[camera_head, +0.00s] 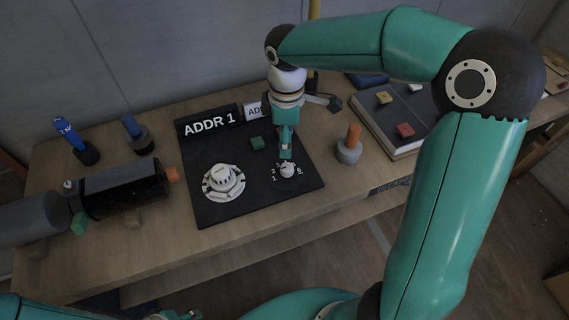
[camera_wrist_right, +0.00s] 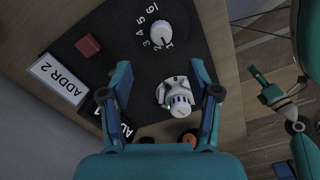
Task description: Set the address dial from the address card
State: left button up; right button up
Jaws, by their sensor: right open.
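The address dial (camera_head: 287,170) is a white knob with printed numbers on a black board (camera_head: 235,208). In the right wrist view the dial (camera_wrist_right: 163,36) has its pointer near the 1 and 2. A card reading ADDR 1 (camera_head: 209,123) stands at the board's back left, beside an ADDR 2 card (camera_wrist_right: 58,79) partly hidden in the head view. My right gripper (camera_head: 286,153) points down over the board, by the dial in the head view. In its wrist view it is open and empty. My left gripper (camera_head: 182,315) is partly cut off at the bottom edge.
A round white device (camera_head: 223,181) sits on the board, left of the dial. An orange-handled tool (camera_head: 350,145) stands right of the board. A dark cylinder (camera_head: 125,190) lies at the left.

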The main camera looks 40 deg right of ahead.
aim_at(286, 166)
notch_tip(286, 166, down, 10)
jog(key=shift+f, duration=0.1)
dwell(0.4)
jog(key=c, duration=1.1)
jog(key=shift+a, duration=0.15)
jog(key=shift+c, duration=0.3)
